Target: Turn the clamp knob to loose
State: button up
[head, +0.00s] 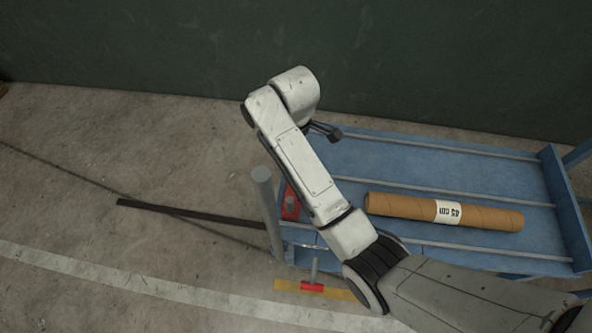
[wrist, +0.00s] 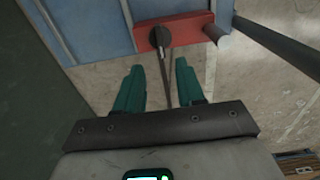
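The red clamp block (wrist: 192,27) sits at the edge of the blue cart in the wrist view. A dark round knob (wrist: 158,36) is on its face, and a thin grey bar (wrist: 163,72) runs from it down the picture. My gripper (wrist: 159,66) has two teal fingers spread apart, with the bar showing between them. Nothing is seen gripped, and whether a finger touches the bar cannot be told. In the head view the red block (head: 290,208) shows just left of my arm, at the cart's left end.
The blue cart (head: 400,160) carries a cardboard tube (head: 400,206) labelled 45 cm. A grey post (head: 263,190) stands beside the block. A red piece with a grey rod (head: 312,287) is near a yellow floor strip. A dark green wall (head: 440,60) is behind. Floor at left is mostly clear.

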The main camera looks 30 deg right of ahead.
notch_tip(320, 180, down, 10)
jog(key=shift+r+b, duration=0.15)
jog(key=shift+b, duration=0.2)
jog(key=shift+c, duration=0.3)
grip_shut()
